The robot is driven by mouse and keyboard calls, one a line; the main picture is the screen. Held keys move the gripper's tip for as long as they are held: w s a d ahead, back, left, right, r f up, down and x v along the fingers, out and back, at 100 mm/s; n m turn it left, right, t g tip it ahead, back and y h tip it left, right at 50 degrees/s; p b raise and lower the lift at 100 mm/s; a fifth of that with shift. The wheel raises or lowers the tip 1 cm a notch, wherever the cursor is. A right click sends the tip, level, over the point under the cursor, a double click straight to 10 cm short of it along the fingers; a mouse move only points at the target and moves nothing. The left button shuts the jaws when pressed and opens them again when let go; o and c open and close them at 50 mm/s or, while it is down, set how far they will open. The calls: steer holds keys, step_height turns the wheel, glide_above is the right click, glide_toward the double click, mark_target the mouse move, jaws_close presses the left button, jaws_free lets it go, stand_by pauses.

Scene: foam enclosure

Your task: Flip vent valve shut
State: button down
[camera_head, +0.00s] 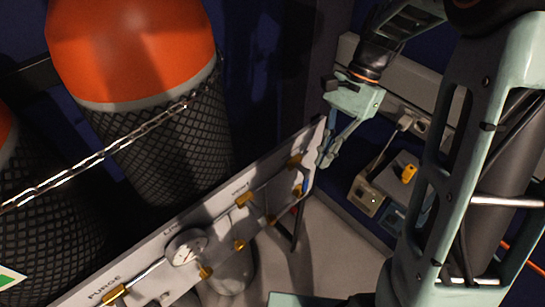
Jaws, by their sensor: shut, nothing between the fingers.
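A pale valve panel (218,205) runs diagonally from lower left to upper right. It carries several brass valves and fittings, a round gauge (187,247) and small labels; one reads PURGE, and the others are too small to read surely. A brass valve (246,199) sits right of the gauge, and another brass fitting (294,161) sits near the panel's right end. I cannot tell which one is the vent valve. My gripper (323,162) is shut and empty, pointing down beside the panel's right end, close to that fitting. Whether it touches the panel is unclear.
Orange-topped cylinders in black netting (150,100) stand behind the panel, with a chain (95,160) across them. Right of my gripper are a small box (367,197) and a yellow item (409,173). Pale floor (325,250) shows below the panel.

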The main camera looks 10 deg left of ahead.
steer(key=s+a+f+g+y, duration=0.1)
steer(key=a+f, duration=0.1)
steer(key=a, duration=0.3)
steer(key=b, duration=0.2)
glide_toward(266, 221)
step_height(266, 221, down, 5)
steer(key=shift+s+a+f, duration=0.1)
steer(key=shift+s+a, duration=0.6)
steer(key=shift+s, duration=0.1)
steer(key=shift+s+a, duration=0.2)
steer(key=shift+a, duration=0.05)
